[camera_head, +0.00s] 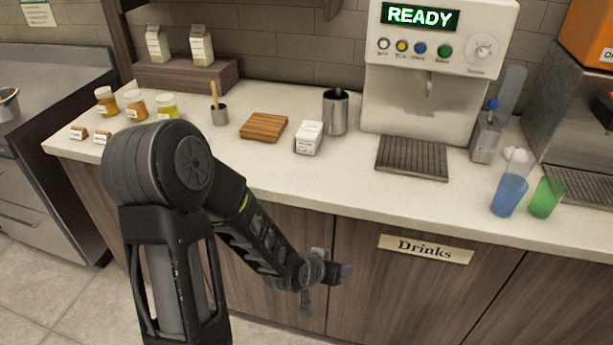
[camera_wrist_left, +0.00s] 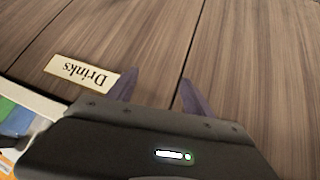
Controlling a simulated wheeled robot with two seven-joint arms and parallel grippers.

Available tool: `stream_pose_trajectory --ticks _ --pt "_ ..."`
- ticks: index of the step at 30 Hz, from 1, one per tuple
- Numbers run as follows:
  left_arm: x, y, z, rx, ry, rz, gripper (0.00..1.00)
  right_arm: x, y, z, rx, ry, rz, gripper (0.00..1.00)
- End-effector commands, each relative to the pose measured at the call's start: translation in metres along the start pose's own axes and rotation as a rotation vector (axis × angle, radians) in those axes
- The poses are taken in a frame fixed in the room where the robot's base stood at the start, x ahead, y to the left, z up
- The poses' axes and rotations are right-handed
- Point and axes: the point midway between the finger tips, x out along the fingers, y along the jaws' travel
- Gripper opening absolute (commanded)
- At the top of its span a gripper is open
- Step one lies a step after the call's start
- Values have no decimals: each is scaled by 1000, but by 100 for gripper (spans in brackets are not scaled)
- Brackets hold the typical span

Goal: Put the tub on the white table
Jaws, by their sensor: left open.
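I cannot pick out a clear tub or a separate white table in these views. A small white labelled box (camera_head: 309,138) stands on the white counter top (camera_head: 300,182), between a wooden board (camera_head: 264,127) and a metal pitcher (camera_head: 335,112). Three small jars (camera_head: 135,105) with coloured contents stand on the counter at the left. My left gripper (camera_head: 337,272) hangs in front of the brown cabinet doors, below the counter edge. In the left wrist view its two fingers (camera_wrist_left: 157,82) are apart with nothing between them. My right gripper is not in view.
A drinks machine (camera_head: 436,50) with a drip tray (camera_head: 411,158) stands at the back. Blue (camera_head: 509,195) and green (camera_head: 547,197) cups stand at the right. A "Drinks" sign (camera_head: 426,249) is on the cabinet. The counter's front strip is clear in the middle.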

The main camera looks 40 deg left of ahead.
Motion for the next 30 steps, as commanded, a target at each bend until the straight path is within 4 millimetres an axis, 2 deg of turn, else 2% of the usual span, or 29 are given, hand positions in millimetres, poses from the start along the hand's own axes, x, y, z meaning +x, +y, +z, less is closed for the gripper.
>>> stream_pose_trajectory --ticks 1,2,5,6,9,12,13,15,18,25,30 --pt "10 14 28 -4 -67 25 60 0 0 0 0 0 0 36" --pt "16 23 45 -8 -110 39 60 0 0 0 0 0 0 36" --pt "28 54 112 -22 -272 88 60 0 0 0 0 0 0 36" --pt "30 68 144 -27 -347 107 60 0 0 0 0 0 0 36" --pt "25 97 217 -41 -521 145 60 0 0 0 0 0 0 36" --pt "13 116 268 -51 -644 165 60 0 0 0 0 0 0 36" --pt "10 120 278 -54 -671 168 60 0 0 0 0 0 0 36" --pt "4 126 296 -57 -716 174 60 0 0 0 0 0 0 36" --pt "0 129 307 -59 -742 177 60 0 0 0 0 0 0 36" --pt "0 129 307 -60 -743 177 60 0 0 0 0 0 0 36" --pt "0 129 307 -60 -742 177 46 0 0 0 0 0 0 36"
